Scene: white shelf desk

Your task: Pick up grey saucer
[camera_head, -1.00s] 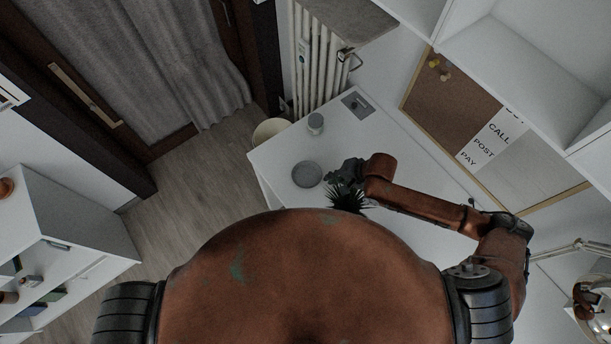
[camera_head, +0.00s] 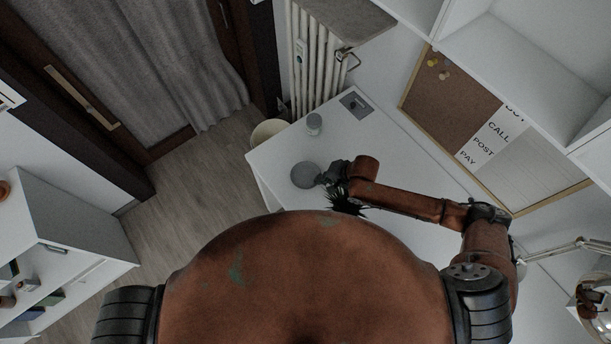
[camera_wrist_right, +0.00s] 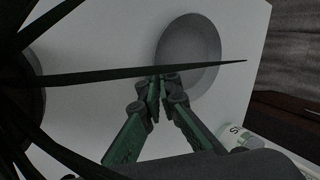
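The grey saucer (camera_head: 305,175) lies on the white desk (camera_head: 290,150), near its left edge in the head view. It shows as a round grey disc at the upper middle of the right wrist view (camera_wrist_right: 195,50). My right gripper (camera_head: 328,177) is at the saucer's right edge. In the right wrist view its two fingertips (camera_wrist_right: 161,84) are close together at the near rim and look shut on it, with a dark leaf partly across. I cannot tell whether the saucer is off the desk. My left gripper is not in view.
A dark spiky plant (camera_head: 345,203) stands close beside my right gripper; its leaves cross the right wrist view (camera_wrist_right: 100,76). A corkboard (camera_head: 450,100) hangs at the right. A bin (camera_head: 268,132) is beyond the desk's left edge.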

